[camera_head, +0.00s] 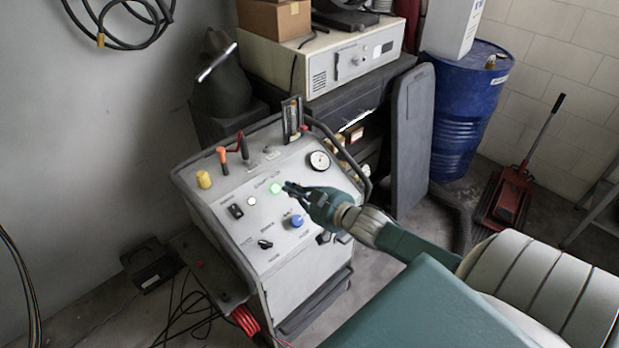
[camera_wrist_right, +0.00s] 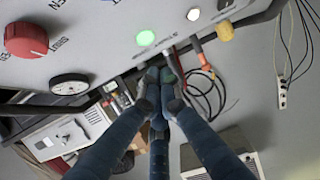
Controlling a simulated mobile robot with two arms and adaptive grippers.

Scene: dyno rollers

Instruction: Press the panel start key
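A grey control panel (camera_head: 245,217) tops a wheeled cart in the head view. A round key lit green (camera_head: 276,187) sits in its upper middle; I take it for the start key, as its label is too small to read. It also glows in the right wrist view (camera_wrist_right: 146,38). My right gripper (camera_head: 289,187) is over the panel just right of the green key. In the right wrist view its fingertips (camera_wrist_right: 160,76) are close together, below the green key in the picture, with nothing between them. I cannot tell whether they touch the panel. My left gripper is not in view.
Near the key are a white button (camera_head: 252,201), a blue knob (camera_head: 297,221), a gauge (camera_head: 319,160), a yellow knob (camera_head: 204,179) and an orange-handled lever (camera_head: 222,158). A cart rail (camera_head: 345,150) runs along the right. A blue drum (camera_head: 465,115) stands behind.

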